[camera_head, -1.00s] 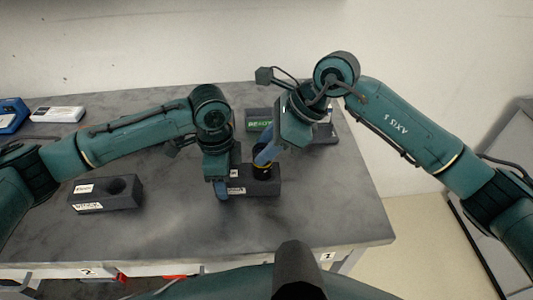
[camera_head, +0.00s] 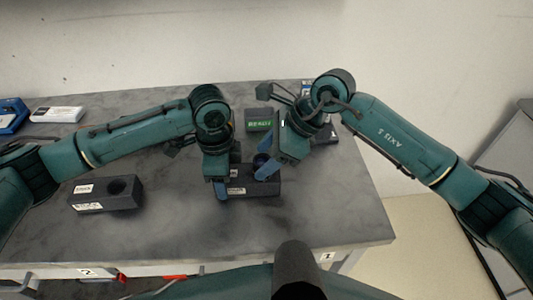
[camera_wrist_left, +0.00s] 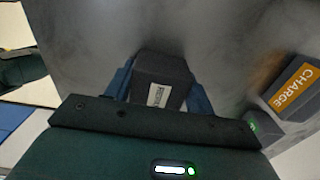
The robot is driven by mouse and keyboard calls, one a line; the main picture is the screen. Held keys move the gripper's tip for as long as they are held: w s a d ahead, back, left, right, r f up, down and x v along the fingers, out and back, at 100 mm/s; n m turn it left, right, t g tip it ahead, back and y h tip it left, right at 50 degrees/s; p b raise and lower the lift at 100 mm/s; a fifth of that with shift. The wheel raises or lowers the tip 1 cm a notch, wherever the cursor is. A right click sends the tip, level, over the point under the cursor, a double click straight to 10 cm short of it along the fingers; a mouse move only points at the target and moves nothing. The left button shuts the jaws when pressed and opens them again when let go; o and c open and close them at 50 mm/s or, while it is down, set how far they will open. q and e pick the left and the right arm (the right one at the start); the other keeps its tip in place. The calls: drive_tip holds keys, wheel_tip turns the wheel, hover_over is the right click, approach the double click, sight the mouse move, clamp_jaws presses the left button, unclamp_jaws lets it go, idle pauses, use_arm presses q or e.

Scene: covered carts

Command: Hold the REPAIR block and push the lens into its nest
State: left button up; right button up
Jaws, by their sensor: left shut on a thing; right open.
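The dark REPAIR block (camera_head: 262,188) lies on the grey table in the head view. My left gripper (camera_head: 221,186) is shut on its left end; the wrist view shows the block (camera_wrist_left: 163,72) between the blue fingers, with a white label facing the camera. The dark lens (camera_head: 260,159) is at the block's top. My right gripper (camera_head: 263,157) is open, its blue fingers apart beside the lens. A finger hides part of the lens and the nest, so I cannot tell how deep the lens sits.
Another dark block (camera_head: 128,198) with an empty round hole lies at the left. A block with lit green text (camera_head: 259,124) stands behind the right gripper. A blue box (camera_head: 12,113) and a white box (camera_head: 57,114) are at the back left. The front table area is clear.

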drive_tip(key=shift+r, duration=0.15)
drive_tip(key=v, duration=1.2)
use_arm(q)
drive_tip(key=o, duration=1.1)
drive_tip(key=shift+r, duration=0.1)
